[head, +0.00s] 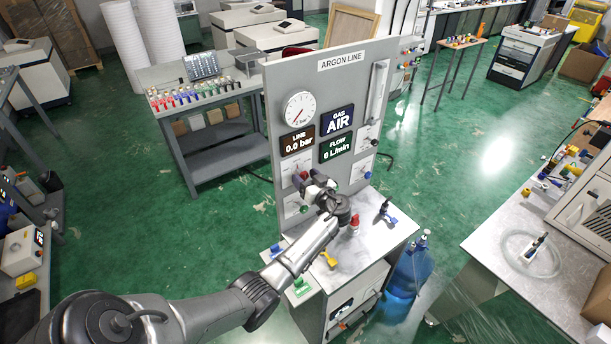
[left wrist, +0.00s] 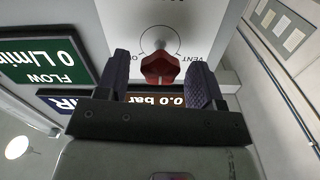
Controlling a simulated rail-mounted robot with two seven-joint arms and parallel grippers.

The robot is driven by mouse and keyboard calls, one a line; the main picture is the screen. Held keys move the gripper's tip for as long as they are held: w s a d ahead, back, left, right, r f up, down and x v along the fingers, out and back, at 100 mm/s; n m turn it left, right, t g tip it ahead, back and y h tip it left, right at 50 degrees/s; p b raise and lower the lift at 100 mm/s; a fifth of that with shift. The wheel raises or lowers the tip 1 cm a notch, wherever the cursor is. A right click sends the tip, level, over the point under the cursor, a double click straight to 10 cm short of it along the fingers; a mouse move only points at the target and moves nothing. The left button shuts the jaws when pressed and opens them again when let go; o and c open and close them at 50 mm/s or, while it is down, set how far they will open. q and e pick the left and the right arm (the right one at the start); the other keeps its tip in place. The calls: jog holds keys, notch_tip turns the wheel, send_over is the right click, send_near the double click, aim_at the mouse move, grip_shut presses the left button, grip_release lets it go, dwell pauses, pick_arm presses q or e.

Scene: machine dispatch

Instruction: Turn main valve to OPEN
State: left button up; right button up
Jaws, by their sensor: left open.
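The grey argon line panel (head: 275,110) stands upright on a small bench in the head view. My left gripper (head: 312,182) is in front of its lower left part. In the left wrist view my left gripper (left wrist: 158,82) is open, and a red valve knob (left wrist: 160,68) shows between its two dark fingers. I cannot tell whether they touch it. The knob's round dial carries the word VENT on one side; other lettering is partly hidden. The displays read LINE 0.0 bar (head: 297,141), GAS AIR (head: 337,121) and FLOW 0 L/min (head: 335,146). My right gripper is not in view.
Other knobs, including a blue one (head: 367,175), sit close by on the panel. A yellow part (head: 329,259) and a red part (head: 355,221) are on the bench top (head: 375,245). A blue bottle (head: 408,272) stands beside the bench.

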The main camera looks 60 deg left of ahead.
pick_arm(q)
jog(key=shift+a, duration=0.2)
jog(key=shift+c, duration=0.2)
jog(key=c, duration=0.9)
